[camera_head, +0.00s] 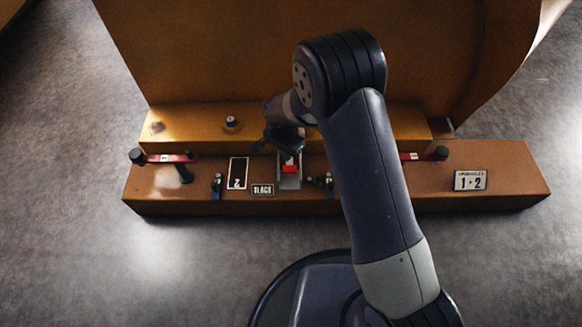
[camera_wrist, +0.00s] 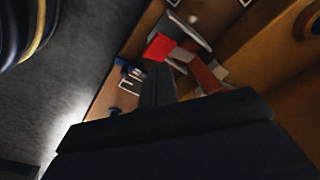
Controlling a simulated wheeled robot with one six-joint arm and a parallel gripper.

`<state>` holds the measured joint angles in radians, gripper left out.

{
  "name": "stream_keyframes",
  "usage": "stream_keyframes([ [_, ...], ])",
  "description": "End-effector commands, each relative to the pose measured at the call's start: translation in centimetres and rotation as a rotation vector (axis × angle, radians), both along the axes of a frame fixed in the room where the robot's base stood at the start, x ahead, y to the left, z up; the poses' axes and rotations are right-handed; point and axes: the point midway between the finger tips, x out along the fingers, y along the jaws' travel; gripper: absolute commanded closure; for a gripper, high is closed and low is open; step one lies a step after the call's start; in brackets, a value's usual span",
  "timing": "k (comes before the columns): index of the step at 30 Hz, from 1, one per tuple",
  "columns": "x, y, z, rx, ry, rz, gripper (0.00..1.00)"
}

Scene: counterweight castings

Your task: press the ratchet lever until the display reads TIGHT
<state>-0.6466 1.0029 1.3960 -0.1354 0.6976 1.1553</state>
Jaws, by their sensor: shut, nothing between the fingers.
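A small red paddle (camera_head: 290,169) sits on a grey bracket (camera_head: 290,183) at the middle of the brown ledge; it looks like the ratchet lever. A small display (camera_head: 262,189) left of it has blurred lettering that seems to read SLACK. Above that is a dark panel (camera_head: 238,173) with a 2-like mark. My gripper (camera_head: 287,143) is shut and empty, just behind and above the red paddle; I cannot tell whether it touches. In the wrist view a red block (camera_wrist: 158,46) and a second red piece (camera_wrist: 205,76) lie beyond my gripper (camera_wrist: 157,84).
Red bars with black knobs stand at the left (camera_head: 168,158) and right (camera_head: 425,156) of the ledge (camera_head: 350,207). Small dark-and-blue fittings (camera_head: 217,186) flank the middle. A plate (camera_head: 470,180) reading 1-2 is at the right. A large orange-brown casting (camera_head: 200,60) rises behind. My arm hides part of the ledge.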

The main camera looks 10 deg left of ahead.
Motion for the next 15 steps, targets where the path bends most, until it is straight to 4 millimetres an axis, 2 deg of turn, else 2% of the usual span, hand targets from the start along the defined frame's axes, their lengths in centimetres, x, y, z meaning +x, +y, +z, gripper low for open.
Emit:
stream_keyframes([
  [8, 0.1, -0.1, -1.4, 0.000, 0.000, 0.000, 1.00],
  [15, 0.3, -0.2, -4.4, -0.001, 0.001, 0.000, 1.00],
])
